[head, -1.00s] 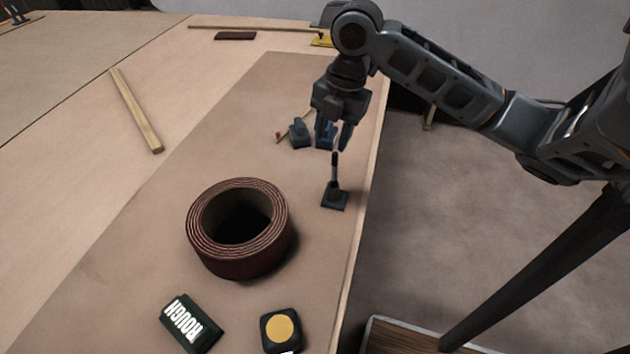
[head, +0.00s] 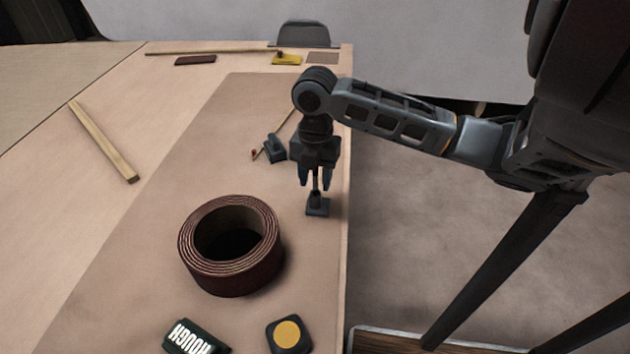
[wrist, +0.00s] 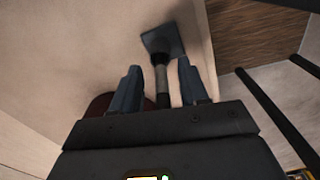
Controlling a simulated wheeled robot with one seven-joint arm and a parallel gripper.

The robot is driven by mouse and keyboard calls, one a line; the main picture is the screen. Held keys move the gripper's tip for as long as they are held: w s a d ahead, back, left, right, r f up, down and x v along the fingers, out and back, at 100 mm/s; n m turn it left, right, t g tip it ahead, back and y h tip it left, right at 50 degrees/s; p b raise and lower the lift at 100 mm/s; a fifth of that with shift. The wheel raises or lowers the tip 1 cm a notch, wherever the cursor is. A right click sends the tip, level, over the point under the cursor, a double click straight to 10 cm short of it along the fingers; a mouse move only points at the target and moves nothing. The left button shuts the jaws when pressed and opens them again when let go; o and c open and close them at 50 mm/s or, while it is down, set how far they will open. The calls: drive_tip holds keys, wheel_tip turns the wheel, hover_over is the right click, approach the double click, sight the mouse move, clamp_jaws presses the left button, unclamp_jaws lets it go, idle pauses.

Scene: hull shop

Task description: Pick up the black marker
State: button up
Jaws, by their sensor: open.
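The black marker (head: 316,182) stands upright in a small dark square base (head: 318,207) near the right edge of the table. My gripper (head: 315,184) points down over it, with its fingers apart on either side of the marker's upper part. In the wrist view the marker (wrist: 162,84) lies between the two open fingers (wrist: 161,86), with a gap visible on at least the left side. The dark base (wrist: 163,41) shows beyond the fingertips.
A wide reddish-brown roll (head: 231,246) stands left of the base. A small dark block (head: 276,148) lies behind. The table edge is close on the right.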

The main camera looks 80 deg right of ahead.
drive_tip(key=shift+f, duration=0.5)
clamp_jaws()
